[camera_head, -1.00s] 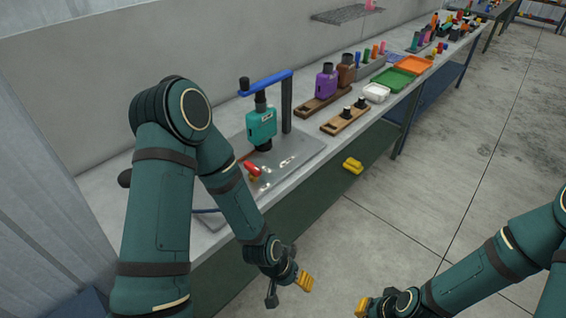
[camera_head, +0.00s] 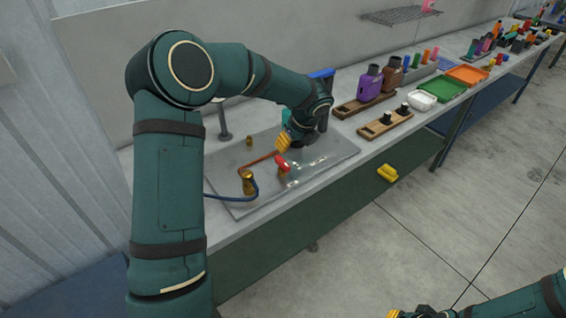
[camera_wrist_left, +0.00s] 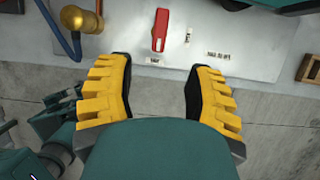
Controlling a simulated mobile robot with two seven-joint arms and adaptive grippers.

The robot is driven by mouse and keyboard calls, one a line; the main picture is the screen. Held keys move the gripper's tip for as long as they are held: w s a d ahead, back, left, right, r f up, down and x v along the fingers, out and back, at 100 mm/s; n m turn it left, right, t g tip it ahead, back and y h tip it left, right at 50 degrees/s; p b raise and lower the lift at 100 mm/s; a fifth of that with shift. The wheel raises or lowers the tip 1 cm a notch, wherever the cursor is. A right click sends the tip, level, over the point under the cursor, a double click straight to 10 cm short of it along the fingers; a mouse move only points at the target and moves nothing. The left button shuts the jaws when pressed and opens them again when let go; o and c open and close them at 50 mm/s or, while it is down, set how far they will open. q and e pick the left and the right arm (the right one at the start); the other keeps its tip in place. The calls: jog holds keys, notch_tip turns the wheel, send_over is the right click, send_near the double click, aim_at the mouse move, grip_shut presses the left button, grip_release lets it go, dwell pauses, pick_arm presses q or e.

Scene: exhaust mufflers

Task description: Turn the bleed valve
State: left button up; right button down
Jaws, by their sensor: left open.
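The bleed valve's red handle (camera_head: 282,163) is on the metal plate (camera_head: 228,160) on the bench. In the left wrist view the red handle (camera_wrist_left: 160,28) is upright in the picture, beyond the gap between my fingertips and touching neither. My left gripper (camera_head: 283,141) is above the plate, close behind the handle in the head view. In the left wrist view my left gripper (camera_wrist_left: 158,70) is open and empty, with yellow pads spread wide. My right gripper (camera_head: 398,313) is cut off at the bottom edge, so its jaws are unclear.
A brass fitting (camera_head: 248,182) with a blue hose (camera_head: 228,196) is left of the handle, with a copper pipe (camera_head: 262,159). A teal device (camera_head: 287,117) is mostly hidden behind my left gripper. A wooden block with black knobs (camera_head: 385,125) stands to the right.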

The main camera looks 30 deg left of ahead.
aim_at(283, 162)
pick_arm(q)
jog(key=b+x, duration=0.1)
jog(key=x, duration=1.2)
jog(key=shift+d, duration=0.1)
jog(key=shift+c, duration=0.4)
grip_shut()
